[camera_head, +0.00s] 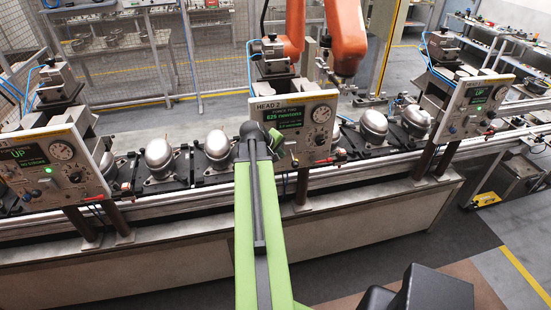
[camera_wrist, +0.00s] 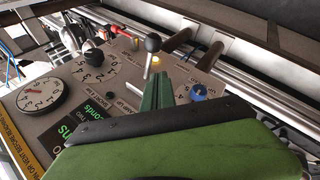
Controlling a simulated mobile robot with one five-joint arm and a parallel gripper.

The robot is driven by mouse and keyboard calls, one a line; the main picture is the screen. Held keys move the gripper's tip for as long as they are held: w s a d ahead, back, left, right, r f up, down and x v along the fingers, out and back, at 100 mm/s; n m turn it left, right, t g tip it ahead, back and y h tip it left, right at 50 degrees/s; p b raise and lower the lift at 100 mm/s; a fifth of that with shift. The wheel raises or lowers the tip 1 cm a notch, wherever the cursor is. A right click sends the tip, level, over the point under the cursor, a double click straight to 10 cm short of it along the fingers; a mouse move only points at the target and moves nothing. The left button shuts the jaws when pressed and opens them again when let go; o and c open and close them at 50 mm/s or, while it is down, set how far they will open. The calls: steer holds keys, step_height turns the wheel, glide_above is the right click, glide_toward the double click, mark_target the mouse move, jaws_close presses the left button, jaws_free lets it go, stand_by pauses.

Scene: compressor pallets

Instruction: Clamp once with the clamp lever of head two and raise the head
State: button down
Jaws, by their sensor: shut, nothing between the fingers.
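The head two panel (camera_head: 300,118) stands in the middle of the head view, labelled HEAD 2. Contact cannot be told.
Panels for the left head (camera_head: 50,160) and right head (camera_head: 475,105) stand on either side; the left display reads UP. Silver compressors (camera_head: 159,154) sit along the conveyor. A blue knob (camera_wrist: 198,92) and a dial gauge (camera_wrist: 42,95) are near my gripper. An orange robot arm (camera_head: 345,35) stands behind.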

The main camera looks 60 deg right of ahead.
mark_target(293, 159)
steer(key=shift+s+d+f+b, duration=0.15)
steer(key=shift+s+f+b, duration=0.2)
steer(key=shift+s+f, duration=0.35)
steer(key=shift+s+d+f+b, duration=0.15)
steer(key=shift+s+f+b, duration=0.15)
steer(key=shift+s+f, duration=0.35)
steer(key=shift+s+r, duration=0.1)
steer(key=shift+r, duration=0.05)
step_height(293, 159, down, 2)
steer(key=shift+s+a+b, duration=0.1)
steer(key=shift+b, duration=0.9)
steer(key=shift+r+p, duration=0.85)
steer(key=shift+r, duration=0.05)
